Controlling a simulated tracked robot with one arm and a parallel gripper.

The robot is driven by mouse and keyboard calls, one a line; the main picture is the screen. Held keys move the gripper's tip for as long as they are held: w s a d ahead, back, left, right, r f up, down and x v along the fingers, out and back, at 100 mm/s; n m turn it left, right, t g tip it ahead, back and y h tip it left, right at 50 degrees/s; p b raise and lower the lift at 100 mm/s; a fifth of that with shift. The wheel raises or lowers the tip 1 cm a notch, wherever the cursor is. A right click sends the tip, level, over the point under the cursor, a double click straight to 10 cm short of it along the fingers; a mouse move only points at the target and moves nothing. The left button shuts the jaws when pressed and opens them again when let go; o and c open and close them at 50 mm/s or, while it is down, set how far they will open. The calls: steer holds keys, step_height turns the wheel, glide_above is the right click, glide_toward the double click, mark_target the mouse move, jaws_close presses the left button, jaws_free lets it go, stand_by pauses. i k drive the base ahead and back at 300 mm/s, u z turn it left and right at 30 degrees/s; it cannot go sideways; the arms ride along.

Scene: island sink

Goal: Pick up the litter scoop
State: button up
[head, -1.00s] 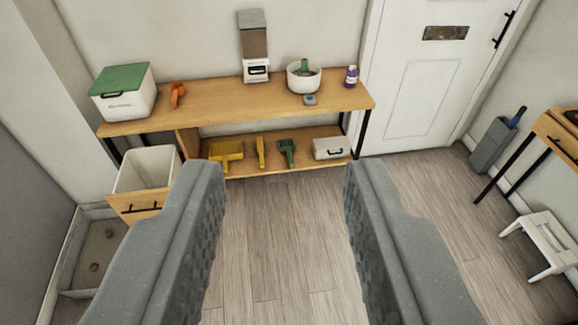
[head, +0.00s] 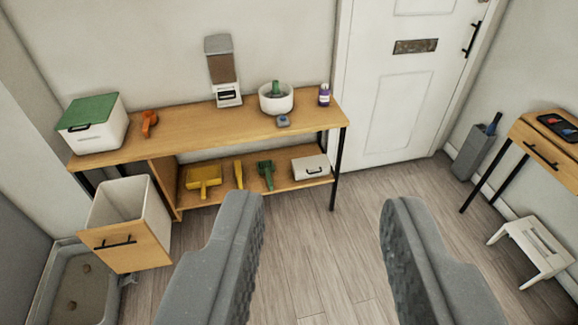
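A small green scoop (head: 266,174), which looks like the litter scoop, is on the lower shelf of the wooden bench (head: 215,128). It leans upright beside a thin yellow tool (head: 239,174) and a yellow dustpan (head: 203,178). Another green handled thing (head: 276,88) stands in the white bowl (head: 277,103) on the bench top; I cannot tell its exact kind. My gripper (head: 322,210) is open and empty, its two grey fingers wide apart. It is in front of the bench, well short of the scoop.
A litter tray (head: 102,303) with clumps is on the floor at lower left, below an open tilted bin (head: 130,249). A white case (head: 310,167) is right of the scoop. A white step stool (head: 537,250) and side table (head: 525,146) stand at right. The middle floor is clear.

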mark_target(267, 173)
steer(key=z, duration=0.35)
steer(key=i, duration=1.4)
steer(key=u, duration=0.45)
steer(key=i, duration=0.8)
steer(key=u, duration=0.5)
